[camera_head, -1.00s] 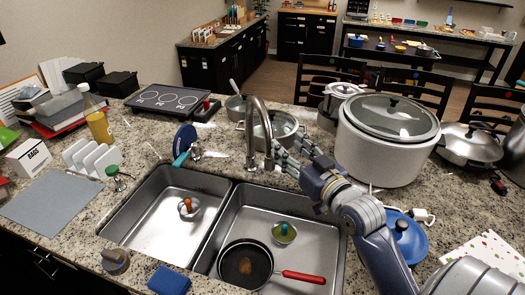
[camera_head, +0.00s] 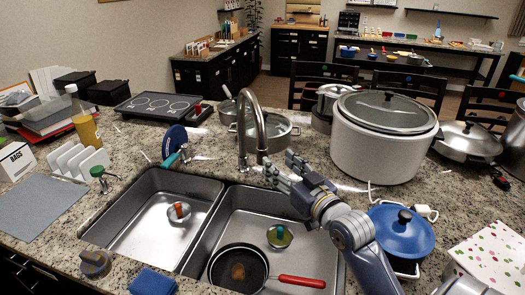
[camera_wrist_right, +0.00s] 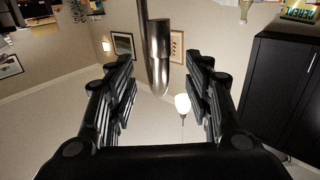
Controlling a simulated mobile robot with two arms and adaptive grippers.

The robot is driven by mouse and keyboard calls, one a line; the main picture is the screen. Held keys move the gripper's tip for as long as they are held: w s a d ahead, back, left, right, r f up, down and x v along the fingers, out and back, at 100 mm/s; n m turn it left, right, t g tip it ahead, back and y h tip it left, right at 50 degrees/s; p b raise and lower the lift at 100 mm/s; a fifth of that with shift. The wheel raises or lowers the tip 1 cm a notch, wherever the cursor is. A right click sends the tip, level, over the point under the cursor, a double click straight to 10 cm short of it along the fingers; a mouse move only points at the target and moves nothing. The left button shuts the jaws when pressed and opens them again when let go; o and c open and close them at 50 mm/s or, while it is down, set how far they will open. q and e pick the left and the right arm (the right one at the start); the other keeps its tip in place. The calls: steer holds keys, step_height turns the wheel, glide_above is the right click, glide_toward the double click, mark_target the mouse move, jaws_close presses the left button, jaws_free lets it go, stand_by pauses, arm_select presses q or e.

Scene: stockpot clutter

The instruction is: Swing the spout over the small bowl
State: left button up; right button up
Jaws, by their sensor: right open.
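The metal spout (camera_head: 243,135) is an upright curved faucet neck behind the double sink. Its outlet end (camera_head: 262,157) hangs at the back of the right basin. My right gripper (camera_head: 278,162) is open just right of the outlet end. In the right wrist view the spout (camera_wrist_right: 158,60) shows between the two spread fingers (camera_wrist_right: 158,90); contact cannot be told. A small bowl with an orange item (camera_head: 179,212) sits in the left basin. Another small bowl with a green item (camera_head: 281,236) sits in the right basin. My left gripper is not in view.
A black pan (camera_head: 238,270) with a red handle lies in the right basin. A large white pot (camera_head: 385,150) stands right of my gripper, and a blue lidded pot (camera_head: 402,235) beside my right forearm. A metal pot (camera_head: 283,130) stands behind the spout.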

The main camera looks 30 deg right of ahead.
mark_target(266, 150)
steer(key=w, duration=0.2)
steer(key=w+p, duration=0.1)
steer(key=w, duration=0.2)
steer(key=w+p, duration=0.1)
steer(key=w, duration=0.2)
steer(key=shift+w+d+r, duration=0.1)
steer(key=shift+w+d, duration=0.1)
steer(key=shift+d, duration=0.05)
steer(key=shift+w, duration=0.55)
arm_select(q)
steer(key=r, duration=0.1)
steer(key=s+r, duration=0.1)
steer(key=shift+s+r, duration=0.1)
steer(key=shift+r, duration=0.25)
arm_select(e)
steer(key=shift+c, duration=0.6)
jaws_close()
